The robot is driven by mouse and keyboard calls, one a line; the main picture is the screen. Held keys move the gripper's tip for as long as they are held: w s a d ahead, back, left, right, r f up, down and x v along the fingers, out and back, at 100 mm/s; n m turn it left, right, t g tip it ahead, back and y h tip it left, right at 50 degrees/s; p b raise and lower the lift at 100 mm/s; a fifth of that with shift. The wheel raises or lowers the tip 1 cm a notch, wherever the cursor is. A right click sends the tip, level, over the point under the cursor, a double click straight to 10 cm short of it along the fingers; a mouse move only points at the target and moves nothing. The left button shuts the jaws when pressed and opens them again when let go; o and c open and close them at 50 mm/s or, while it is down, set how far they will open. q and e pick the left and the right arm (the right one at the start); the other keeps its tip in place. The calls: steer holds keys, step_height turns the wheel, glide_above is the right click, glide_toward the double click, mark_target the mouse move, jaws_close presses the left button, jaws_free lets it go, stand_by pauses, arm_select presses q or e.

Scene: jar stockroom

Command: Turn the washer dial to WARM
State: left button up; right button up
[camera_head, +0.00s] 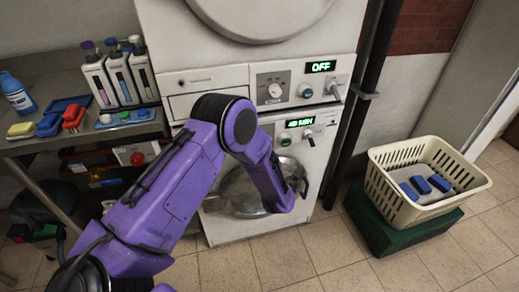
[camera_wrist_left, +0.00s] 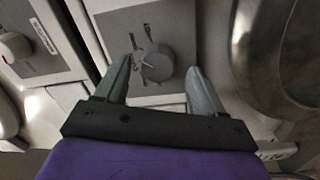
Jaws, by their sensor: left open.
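The washer dial (camera_wrist_left: 155,63) is a round grey knob on a grey panel in the left wrist view. Small dark marks and lettering lie around it, too small to read. My left gripper (camera_wrist_left: 158,72) is open, with one finger on each side of the dial and a visible gap on both sides. I cannot tell whether the fingertips reach the knob's depth. In the head view the washer (camera_head: 226,230) is the lower machine; my purple left arm hides its dial and my gripper. Its green display (camera_head: 299,123) is lit. My right gripper is not in view.
The upper machine has its own dial (camera_head: 274,91) and a display (camera_head: 320,67) reading OFF. A cream basket (camera_head: 380,168) with blue items stands right on a green box (camera_head: 375,232). A table (camera_head: 30,150) with bottles is left. Tiled floor in front is clear.

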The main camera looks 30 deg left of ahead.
arm_select(q)
steer(key=v, duration=0.8)
steer(key=shift+s+b, duration=0.15)
steer(key=shift+b, duration=0.15)
steer(key=shift+d, duration=0.15)
